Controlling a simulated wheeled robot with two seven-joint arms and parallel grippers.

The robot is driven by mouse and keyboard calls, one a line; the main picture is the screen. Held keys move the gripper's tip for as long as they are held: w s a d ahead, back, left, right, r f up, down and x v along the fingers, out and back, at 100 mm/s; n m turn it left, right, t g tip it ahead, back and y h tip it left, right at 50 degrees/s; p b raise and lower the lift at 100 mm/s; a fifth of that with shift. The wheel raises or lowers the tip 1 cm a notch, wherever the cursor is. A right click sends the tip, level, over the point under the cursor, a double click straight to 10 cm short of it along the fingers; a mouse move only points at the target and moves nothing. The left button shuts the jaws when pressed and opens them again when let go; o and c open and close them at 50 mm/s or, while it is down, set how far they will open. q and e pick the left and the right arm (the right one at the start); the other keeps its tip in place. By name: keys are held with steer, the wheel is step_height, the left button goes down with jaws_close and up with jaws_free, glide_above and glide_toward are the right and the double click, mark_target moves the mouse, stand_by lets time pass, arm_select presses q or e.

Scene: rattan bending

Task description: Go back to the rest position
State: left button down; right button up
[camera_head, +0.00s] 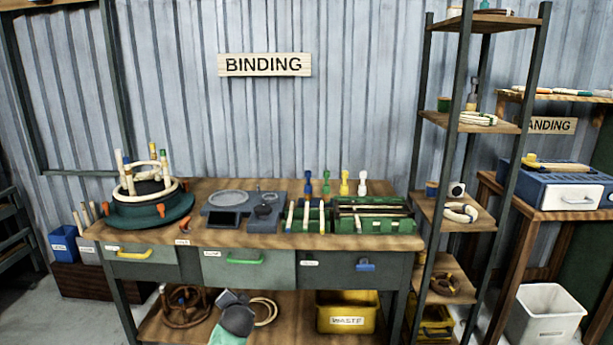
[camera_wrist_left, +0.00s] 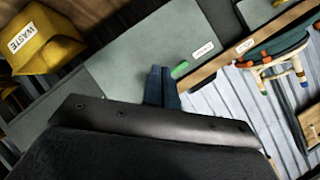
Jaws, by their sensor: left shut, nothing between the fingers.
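My left gripper (camera_head: 228,298) shows low in the head view, in front of the workbench (camera_head: 150,262) and below the green-handled drawer (camera_head: 222,272). In the left wrist view, its two dark blue fingers (camera_wrist_left: 162,86) are together and empty. They appear close to the green handle (camera_wrist_left: 180,69) in the picture; I cannot tell whether they touch anything. My right gripper is in neither view.
The bench top holds a round rattan frame on a teal base (camera_head: 150,212), a grey-blue tray (camera_head: 243,208) and a green rack (camera_head: 372,222). A yellow waste bin (camera_head: 347,312) and coils (camera_head: 184,306) sit below. A tall shelf (camera_head: 465,122) stands right.

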arm_select(q)
steer(key=s+d+r+n+g+h+p, duration=0.1)
steer(key=s+d+n+g+h+p, duration=0.2)
steer(key=s, duration=1.5)
steer(key=s+d+n+g+h+p, duration=0.15)
steer(key=s+d+g, duration=0.3)
steer(key=s, duration=1.35)
steer(key=s+f+g+p, duration=0.1)
steer(key=s+f, duration=0.2)
steer(key=s, duration=0.6)
steer(key=s+f+g+p, duration=0.2)
steer(key=s, duration=0.8)
steer(key=shift+d+f+h+p, duration=0.3)
steer(key=shift+d+f+h, duration=0.05)
steer(key=shift+d+f, duration=0.05)
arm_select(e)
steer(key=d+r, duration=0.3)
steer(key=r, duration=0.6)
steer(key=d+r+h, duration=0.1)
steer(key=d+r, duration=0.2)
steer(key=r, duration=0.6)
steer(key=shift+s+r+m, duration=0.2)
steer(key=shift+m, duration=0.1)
